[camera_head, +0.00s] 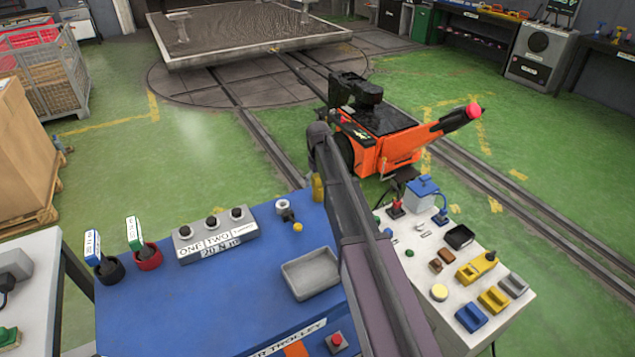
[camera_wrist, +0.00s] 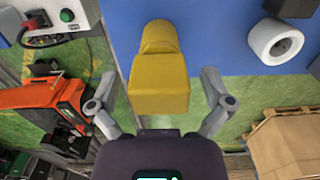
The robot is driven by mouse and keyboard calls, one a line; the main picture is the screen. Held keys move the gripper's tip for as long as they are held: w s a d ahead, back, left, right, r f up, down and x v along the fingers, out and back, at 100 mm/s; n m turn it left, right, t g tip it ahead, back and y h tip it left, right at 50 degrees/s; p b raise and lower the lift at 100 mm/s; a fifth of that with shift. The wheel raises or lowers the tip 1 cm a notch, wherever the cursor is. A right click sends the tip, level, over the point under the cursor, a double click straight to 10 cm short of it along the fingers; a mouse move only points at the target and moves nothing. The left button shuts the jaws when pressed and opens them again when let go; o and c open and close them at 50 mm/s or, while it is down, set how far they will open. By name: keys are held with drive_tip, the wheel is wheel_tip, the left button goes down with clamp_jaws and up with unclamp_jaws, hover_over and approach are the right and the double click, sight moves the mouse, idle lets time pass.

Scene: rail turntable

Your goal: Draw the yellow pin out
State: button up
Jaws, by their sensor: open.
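The yellow pin (camera_wrist: 160,82) shows in the wrist view as a blocky yellow body with a rounded end, at the edge of the blue table top. My gripper (camera_wrist: 158,76) is open, one finger on each side of the yellow pin, with a visible gap on both sides. Whether the fingers are at its height I cannot tell. In the head view only a small strip of the yellow pin (camera_head: 318,188) shows at the far edge of the blue trolley (camera_head: 250,265), beside my arm. My fingers are hidden there.
A white ring-shaped holder (camera_head: 283,207) and a small yellow knob (camera_head: 298,227) are near the pin. A grey tray (camera_head: 311,273) and a labelled grey box (camera_head: 215,236) stand on the trolley. An orange rail vehicle (camera_head: 385,145) is beyond; a white bench (camera_head: 470,265) stands right.

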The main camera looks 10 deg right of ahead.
drive_tip(key=c, duration=1.3)
drive_tip(key=o, duration=0.6)
drive_tip(key=c, duration=0.6)
drive_tip(key=shift+r+p, duration=0.8)
drive_tip(key=shift+r+p, duration=2.85)
drive_tip(key=shift+r, duration=0.05)
drive_tip(key=shift+r, duration=0.2)
drive_tip(key=shift+r+p, duration=2.35)
drive_tip(key=shift+p, duration=0.2)
